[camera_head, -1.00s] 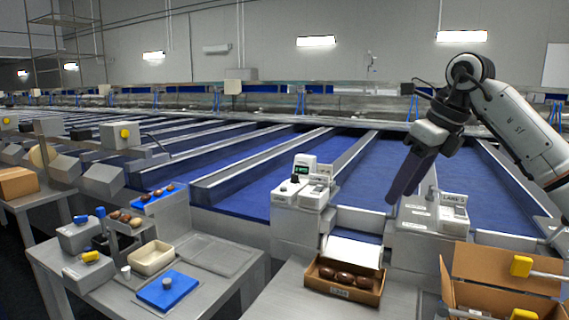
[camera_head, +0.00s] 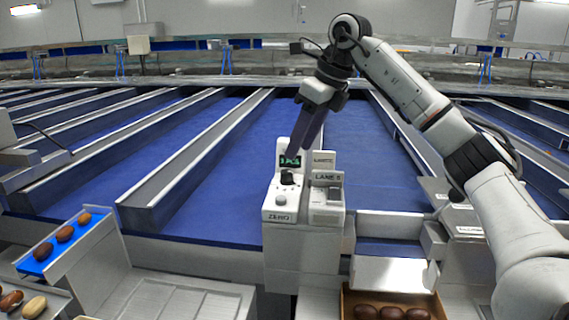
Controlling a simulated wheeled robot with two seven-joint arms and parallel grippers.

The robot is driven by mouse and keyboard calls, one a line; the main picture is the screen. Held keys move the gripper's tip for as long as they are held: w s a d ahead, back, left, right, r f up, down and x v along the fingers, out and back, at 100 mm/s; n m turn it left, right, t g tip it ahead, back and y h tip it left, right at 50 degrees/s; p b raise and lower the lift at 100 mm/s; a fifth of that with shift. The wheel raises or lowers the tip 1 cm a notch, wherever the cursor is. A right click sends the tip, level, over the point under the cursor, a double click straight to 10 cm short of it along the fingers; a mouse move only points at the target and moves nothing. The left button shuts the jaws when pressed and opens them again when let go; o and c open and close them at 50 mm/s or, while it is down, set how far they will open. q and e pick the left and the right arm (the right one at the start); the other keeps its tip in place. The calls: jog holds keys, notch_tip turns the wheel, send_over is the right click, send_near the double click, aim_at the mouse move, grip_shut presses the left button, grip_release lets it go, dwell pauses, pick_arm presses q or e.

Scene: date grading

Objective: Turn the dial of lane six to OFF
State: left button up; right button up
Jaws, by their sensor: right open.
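A white control box (camera_head: 300,225) stands in the middle of the head view, between two blue lanes. My right gripper (camera_head: 297,148) points down and left just above the dial, in front of the screen's upper right. Its fingers look narrow and hold nothing that I can see. Whether it touches the dial I cannot tell. My left gripper is out of view.
An open carton (camera_head: 347,300) with several dark dates stands at the bottom right. A second white box (camera_head: 466,228) is partly behind my right arm. A blue tray (camera_head: 37,266) with dates is at the left. Metal lane dividers (camera_head: 190,165) rise between the lanes.

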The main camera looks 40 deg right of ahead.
aim_at(288, 171)
jog(key=x, duration=0.7)
jog(key=shift+w, duration=0.15)
jog(key=c, duration=1.1)
